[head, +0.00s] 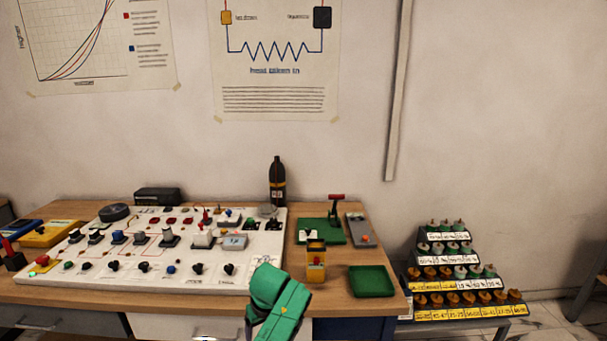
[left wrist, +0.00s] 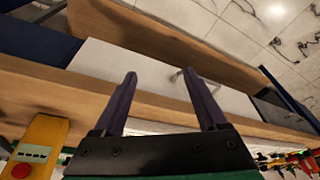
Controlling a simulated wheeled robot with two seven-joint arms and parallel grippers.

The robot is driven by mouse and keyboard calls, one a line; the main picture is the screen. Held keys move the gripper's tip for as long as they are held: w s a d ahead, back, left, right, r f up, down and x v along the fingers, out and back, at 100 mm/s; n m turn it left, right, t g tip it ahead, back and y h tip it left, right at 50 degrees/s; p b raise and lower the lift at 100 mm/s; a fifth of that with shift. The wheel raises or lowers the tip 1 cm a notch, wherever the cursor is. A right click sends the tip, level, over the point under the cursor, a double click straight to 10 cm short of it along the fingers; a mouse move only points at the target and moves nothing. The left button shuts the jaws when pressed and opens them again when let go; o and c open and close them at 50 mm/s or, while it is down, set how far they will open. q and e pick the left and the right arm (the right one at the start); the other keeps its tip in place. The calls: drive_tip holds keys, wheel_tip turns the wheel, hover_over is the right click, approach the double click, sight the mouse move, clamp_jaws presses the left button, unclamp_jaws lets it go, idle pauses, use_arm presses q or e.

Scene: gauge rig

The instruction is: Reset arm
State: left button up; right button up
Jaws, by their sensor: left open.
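My left gripper (left wrist: 159,76) shows in the left wrist view with its two dark fingers apart and nothing between them. Its fingers point toward the white drawer front (left wrist: 210,90) under the wooden desk edge, and the gap to it is hard to judge. In the head view a green part of my arm stands at the bottom middle, in front of the desk's front edge; no fingers can be made out there. My right gripper shows in neither view.
The wooden desk (head: 340,295) carries a white panel (head: 75,280) with several knobs and switches. A tiered rack (head: 460,300) stands at the right.

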use_arm(q)
drive_tip(key=s+a+f+m+h, duration=0.1)
drive_tip(key=s+a+f+m, duration=0.1)
drive_tip(key=s+f, duration=0.6)
drive_tip(key=s+a+f+m+g, duration=0.15)
drive_tip(key=s+f, duration=0.25)
drive_tip(key=f, duration=0.7)
drive_tip(key=s+a+f+m+h, duration=0.1)
drive_tip(key=s+a+f, duration=0.2)
drive_tip(key=s+f, duration=0.5)
drive_tip(key=s+a+f+m, duration=0.1)
drive_tip(key=s+a+f, duration=0.2)
drive_tip(key=s, duration=0.6)
drive_tip(key=s+a+f+m, duration=0.1)
drive_tip(key=s+a+f, duration=0.2)
drive_tip(key=s+f, duration=0.2)
drive_tip(key=s+a+f+m, duration=0.2)
drive_tip(key=s+a+f, duration=0.1)
drive_tip(key=s, duration=0.9)
drive_tip(key=shift+s+f, duration=0.35)
drive_tip(key=shift+f, duration=0.5)
